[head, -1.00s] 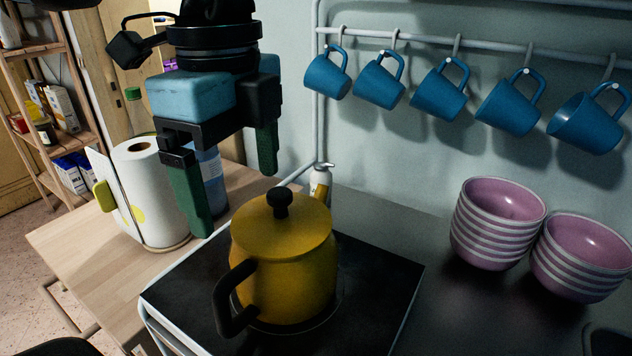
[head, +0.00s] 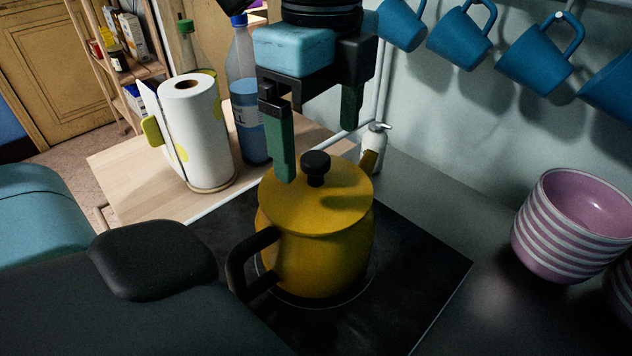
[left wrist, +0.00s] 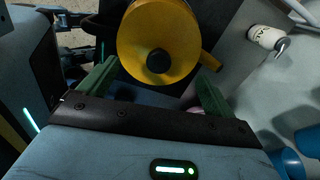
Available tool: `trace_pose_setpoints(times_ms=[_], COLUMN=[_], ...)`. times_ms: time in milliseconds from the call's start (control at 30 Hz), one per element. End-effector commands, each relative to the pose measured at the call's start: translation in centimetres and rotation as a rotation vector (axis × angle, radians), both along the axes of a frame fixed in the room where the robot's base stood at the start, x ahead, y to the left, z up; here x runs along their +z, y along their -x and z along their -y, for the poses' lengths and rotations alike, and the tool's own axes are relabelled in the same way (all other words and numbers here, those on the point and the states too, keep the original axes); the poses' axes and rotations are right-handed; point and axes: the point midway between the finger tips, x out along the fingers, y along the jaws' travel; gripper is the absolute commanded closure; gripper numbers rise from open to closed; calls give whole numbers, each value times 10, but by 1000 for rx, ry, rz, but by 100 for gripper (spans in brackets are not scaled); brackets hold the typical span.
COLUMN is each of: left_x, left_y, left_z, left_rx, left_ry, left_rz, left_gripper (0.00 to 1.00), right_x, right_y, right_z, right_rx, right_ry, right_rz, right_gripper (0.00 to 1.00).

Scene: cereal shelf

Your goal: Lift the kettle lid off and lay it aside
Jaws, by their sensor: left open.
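The yellow kettle (head: 322,262) stands on the dark hob, its black handle (head: 247,262) towards the lower left. Its yellow lid (head: 335,212) sits on top with a round black knob (head: 316,165). My left gripper (head: 317,152) is open and points down at the lid, one green finger on each side of the knob in the picture. Whether the fingertips touch the lid is unclear. In the left wrist view the lid (left wrist: 150,30) and knob (left wrist: 158,61) show between the open fingers (left wrist: 158,63). My right gripper is not seen.
A small white bottle (head: 374,145) stands behind the kettle. Blue mugs (head: 462,40) hang at the upper right. Stacked pink bowls (head: 568,228) stand right of the hob.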

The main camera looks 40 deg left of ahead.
Motion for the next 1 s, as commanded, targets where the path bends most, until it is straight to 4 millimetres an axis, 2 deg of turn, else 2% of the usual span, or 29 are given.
trace_pose_setpoints(times_ms=[233,400,667,767,1000], left_x=[-30,-48,-50,-50,-50], left_y=[5,3,3,3,3], left_z=[-4,-3,-3,-3,-4], left_rx=[-2,-1,1,1,0], left_ry=[3,1,1,1,0], left_rz=[-4,-2,0,0,0], left_gripper=[10,10,10,20,52], right_x=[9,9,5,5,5], right_y=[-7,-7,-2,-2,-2], right_z=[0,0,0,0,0], right_rx=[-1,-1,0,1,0], right_ry=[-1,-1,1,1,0], right_rz=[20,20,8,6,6], right_gripper=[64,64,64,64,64])
